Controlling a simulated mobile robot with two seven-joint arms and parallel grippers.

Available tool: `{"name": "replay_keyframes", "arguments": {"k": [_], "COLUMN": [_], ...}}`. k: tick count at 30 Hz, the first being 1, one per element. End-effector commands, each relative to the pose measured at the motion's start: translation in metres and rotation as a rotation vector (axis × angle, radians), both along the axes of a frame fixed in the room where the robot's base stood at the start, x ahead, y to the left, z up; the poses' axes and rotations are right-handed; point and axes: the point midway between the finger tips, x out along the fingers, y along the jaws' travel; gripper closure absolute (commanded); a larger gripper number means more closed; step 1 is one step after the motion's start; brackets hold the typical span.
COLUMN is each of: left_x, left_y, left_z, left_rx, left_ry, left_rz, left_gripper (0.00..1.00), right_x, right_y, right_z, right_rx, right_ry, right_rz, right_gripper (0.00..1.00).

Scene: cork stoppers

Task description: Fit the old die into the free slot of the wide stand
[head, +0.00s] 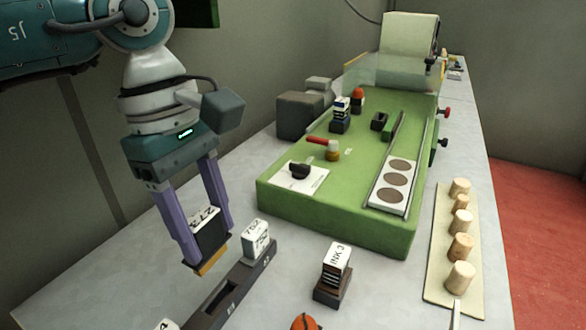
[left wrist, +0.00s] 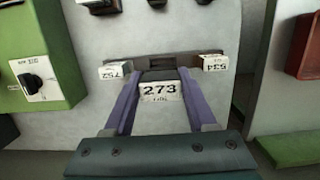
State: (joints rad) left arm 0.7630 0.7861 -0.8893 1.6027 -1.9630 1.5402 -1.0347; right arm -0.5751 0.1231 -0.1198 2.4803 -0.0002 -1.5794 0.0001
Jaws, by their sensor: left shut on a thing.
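A die marked 273 (head: 207,228), dark-sided with a white face and a brass-coloured lower edge, is between the purple fingers of my left gripper (head: 206,243). The gripper is shut on it and holds it upright above the table, left of the stand in the head view. The wide stand (head: 236,288) is a long dark bar. A die marked 752 (head: 256,240) sits at its far end, and a die marked 534 (left wrist: 215,63) sits at the other end. The left wrist view shows the held die (left wrist: 160,90) in front of the gap between them. My right gripper is not in view.
A small dark stand with an INK 3 block (head: 336,262) is right of the wide stand. An orange-topped object (head: 304,322) is at the bottom edge. A green machine (head: 340,215) stands behind. Corks (head: 460,277) stand on a board at the right.

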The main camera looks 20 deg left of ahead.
Motion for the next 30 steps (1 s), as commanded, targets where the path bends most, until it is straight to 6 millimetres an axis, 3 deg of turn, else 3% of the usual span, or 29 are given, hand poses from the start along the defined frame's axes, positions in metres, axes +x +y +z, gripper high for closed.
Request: {"name": "replay_keyframes", "arguments": {"k": [21, 30], "left_x": [0.000, 0.000], "left_y": [0.000, 0.000], "left_z": [-0.059, -0.063], "left_rx": [0.000, -0.001], "left_ry": [0.000, 0.001], "left_rz": [-0.003, -0.003], "left_gripper": [1.00, 1.00], "right_x": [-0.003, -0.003], "right_y": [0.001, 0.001], "right_z": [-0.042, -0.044], "right_rx": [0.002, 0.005], "right_ry": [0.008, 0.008], "right_rz": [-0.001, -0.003], "right_gripper": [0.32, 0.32]}}
